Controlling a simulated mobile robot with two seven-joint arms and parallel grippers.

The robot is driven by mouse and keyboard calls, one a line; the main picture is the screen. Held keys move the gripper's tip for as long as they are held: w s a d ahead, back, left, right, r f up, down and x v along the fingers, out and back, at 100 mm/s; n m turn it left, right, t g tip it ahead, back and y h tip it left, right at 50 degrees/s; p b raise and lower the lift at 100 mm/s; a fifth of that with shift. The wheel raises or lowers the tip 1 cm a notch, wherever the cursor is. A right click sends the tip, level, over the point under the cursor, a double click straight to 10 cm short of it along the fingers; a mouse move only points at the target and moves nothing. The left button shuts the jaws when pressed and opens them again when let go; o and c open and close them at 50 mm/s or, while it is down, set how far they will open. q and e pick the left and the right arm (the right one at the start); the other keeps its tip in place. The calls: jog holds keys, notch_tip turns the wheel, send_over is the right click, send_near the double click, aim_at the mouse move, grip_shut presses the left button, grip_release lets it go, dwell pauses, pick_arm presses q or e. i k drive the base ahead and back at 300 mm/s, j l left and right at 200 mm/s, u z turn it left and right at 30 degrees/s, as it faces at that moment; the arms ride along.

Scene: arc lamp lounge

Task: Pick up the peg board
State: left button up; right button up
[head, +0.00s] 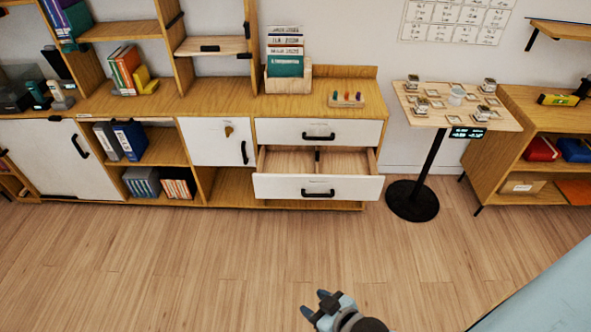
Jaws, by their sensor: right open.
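The peg board (346,103) is a small light wooden block with a few coloured pegs, red, green and orange among them. It lies on the top of the wooden cabinet (330,87), above the white drawers and right of a holder with cards. My right gripper (315,302) shows at the bottom centre of the head view, over the floor. Its two fingers are apart and nothing is between them. It is well away from the peg board. My left gripper is not in view.
A drawer (318,187) below the peg board is pulled out and looks empty. A card holder (288,80) stands left of the peg board. A round-based table (455,118) with small items stands to the right. The wooden floor (200,260) in front is clear.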

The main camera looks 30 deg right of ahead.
aim_at(340, 102)
jog(key=z, duration=1.25)
jog(key=i+l+u, duration=0.5)
jog(key=i, duration=0.35)
jog(key=i+l+u, duration=0.5)
jog(key=i+l, duration=0.25)
jog(key=l, duration=0.15)
jog(key=i+l+u, duration=0.1)
jog(key=i, duration=0.35)
jog(key=l, duration=0.1)
